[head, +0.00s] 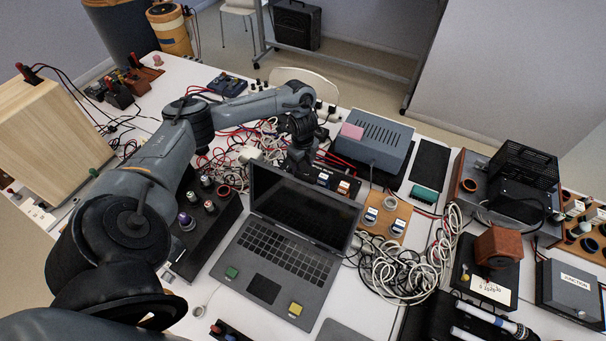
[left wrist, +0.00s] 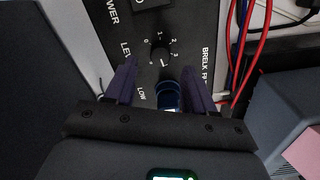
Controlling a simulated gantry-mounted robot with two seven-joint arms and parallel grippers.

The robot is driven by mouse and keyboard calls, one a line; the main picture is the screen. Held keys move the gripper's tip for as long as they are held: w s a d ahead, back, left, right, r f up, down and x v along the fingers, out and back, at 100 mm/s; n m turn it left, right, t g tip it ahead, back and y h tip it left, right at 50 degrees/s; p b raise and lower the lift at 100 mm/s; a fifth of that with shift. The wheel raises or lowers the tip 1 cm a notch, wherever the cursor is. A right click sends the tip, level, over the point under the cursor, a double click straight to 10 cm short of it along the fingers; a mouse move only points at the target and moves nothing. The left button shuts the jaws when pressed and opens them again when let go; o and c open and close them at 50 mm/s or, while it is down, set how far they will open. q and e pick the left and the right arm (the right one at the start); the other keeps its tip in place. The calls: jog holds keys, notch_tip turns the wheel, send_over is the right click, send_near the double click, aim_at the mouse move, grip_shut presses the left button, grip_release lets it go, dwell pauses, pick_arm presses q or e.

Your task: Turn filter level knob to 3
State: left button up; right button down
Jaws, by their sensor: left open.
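In the left wrist view a small black knob (left wrist: 160,52) sits on a dark panel (left wrist: 143,76) with white lettering and a numbered scale around the knob. A pale pointer mark shows on its lower side; the exact setting is too small to read surely. My left gripper (left wrist: 160,66) is open, its two purple fingers on either side below the knob, apart from it. A blue round part (left wrist: 168,95) lies between the fingers. In the head view my left gripper (head: 298,160) is behind the laptop, its fingers mostly hidden. My right gripper is not in view.
The open laptop (head: 275,255) stands in front of my left gripper. A grey box (head: 372,137) with a pink block on top is to its right. Red and white cables (head: 232,140) lie around the arm, and a tangle of white cable (head: 410,265) lies at the right.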

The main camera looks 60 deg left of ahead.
pick_arm(q)
jog(key=shift+f, duration=2.1)
jog(key=shift+c, duration=0.4)
grip_shut()
